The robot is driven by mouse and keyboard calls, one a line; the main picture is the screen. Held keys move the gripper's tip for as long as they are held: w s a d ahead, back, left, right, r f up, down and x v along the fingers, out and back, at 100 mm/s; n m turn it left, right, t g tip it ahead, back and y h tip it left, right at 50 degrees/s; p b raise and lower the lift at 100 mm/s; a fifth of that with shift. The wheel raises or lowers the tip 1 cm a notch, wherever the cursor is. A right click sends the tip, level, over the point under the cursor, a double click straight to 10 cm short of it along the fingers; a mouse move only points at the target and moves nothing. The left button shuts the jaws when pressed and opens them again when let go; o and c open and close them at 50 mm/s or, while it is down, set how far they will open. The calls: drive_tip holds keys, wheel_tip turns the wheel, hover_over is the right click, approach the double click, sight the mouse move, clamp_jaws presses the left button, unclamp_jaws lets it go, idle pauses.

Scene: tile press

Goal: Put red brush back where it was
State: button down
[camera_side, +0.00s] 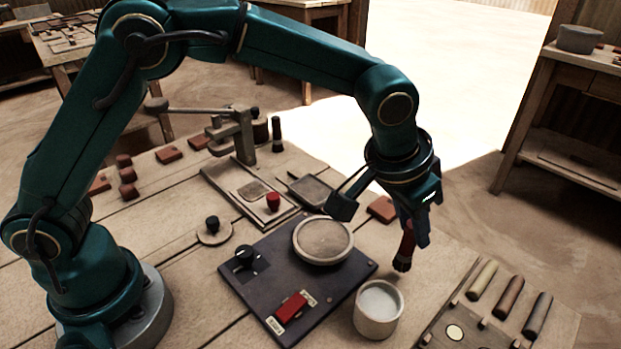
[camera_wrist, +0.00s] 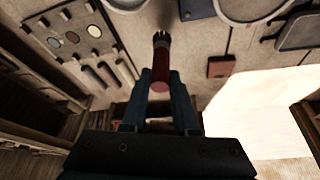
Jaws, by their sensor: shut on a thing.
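The red brush (camera_side: 405,249) has a dark red handle and a dark bristle end pointing down. My gripper (camera_side: 416,232) is shut on its handle and holds it above the table, to the right of the round bowl and behind the white cup. In the wrist view the brush (camera_wrist: 160,68) sits between the two fingers of my gripper (camera_wrist: 160,84), bristles pointing away from the gripper. The brush's tip appears clear of the tabletop. A wooden tray (camera_side: 455,300) at the front right holds several coloured sticks and round colour spots; it also shows in the wrist view (camera_wrist: 58,24).
A white cup (camera_side: 378,312) stands just in front of the brush. A dark board (camera_side: 300,255) carries a round bowl (camera_side: 323,240), a black knob (camera_side: 245,256) and a red switch (camera_side: 291,307). A red-brown tile (camera_side: 382,208) lies behind my gripper. A lever press (camera_side: 243,135) stands farther back.

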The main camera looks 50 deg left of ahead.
sight(406, 231)
drive_tip(key=shift+f, duration=1.4)
drive_tip(key=shift+f, duration=0.15)
drive_tip(key=c, duration=0.7)
unclamp_jaws()
